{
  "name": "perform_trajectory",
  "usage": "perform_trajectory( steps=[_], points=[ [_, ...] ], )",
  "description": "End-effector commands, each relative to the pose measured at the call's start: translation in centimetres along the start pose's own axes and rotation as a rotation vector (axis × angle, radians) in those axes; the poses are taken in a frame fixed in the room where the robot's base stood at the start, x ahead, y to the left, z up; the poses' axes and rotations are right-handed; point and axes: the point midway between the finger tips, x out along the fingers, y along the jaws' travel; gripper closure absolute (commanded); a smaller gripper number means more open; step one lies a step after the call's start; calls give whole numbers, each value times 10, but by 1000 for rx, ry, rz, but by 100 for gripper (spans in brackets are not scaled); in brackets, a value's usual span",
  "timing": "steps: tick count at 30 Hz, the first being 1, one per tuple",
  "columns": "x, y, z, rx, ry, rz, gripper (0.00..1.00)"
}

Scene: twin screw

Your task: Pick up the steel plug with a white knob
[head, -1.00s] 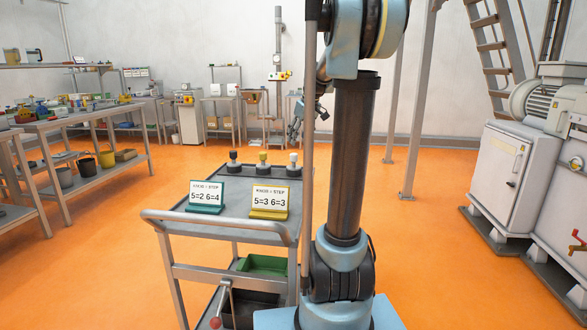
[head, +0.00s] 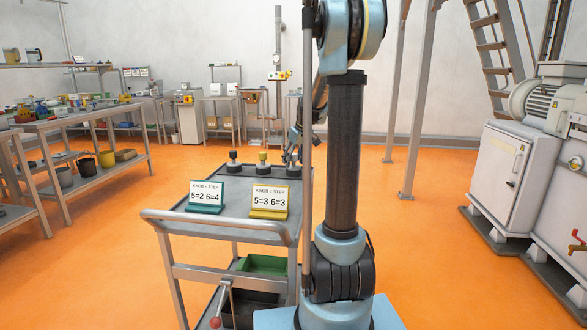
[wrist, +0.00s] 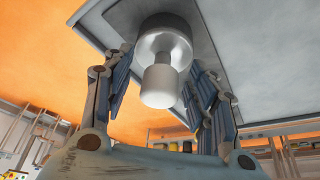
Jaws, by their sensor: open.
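The steel plug with a white knob (wrist: 160,65) fills the upper middle of the wrist view. Its pale knob points toward my gripper and its wider steel body is beyond. My gripper (wrist: 158,62) is open, with one finger on each side of the plug and gaps visible between fingers and plug. In the head view my gripper (head: 293,152) is at the far right of the trolley top, covering the white knob; the plug's dark base (head: 293,171) shows below it.
A plug with a black knob (head: 233,157) and one with a yellow knob (head: 262,157) stand left of it on the grey trolley (head: 222,227). A teal-based card (head: 206,195) and a yellow-framed card (head: 269,200) stand nearer.

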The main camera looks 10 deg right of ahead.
Motion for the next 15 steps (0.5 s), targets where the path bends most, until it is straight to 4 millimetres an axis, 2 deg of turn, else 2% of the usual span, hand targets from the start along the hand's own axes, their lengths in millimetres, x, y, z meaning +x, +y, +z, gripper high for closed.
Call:
perform_trajectory(
  steps=[9,15],
  points=[
    [5,0,0,0,0,0,48],
    [5,1,1,1,0,1,93]
  ],
)
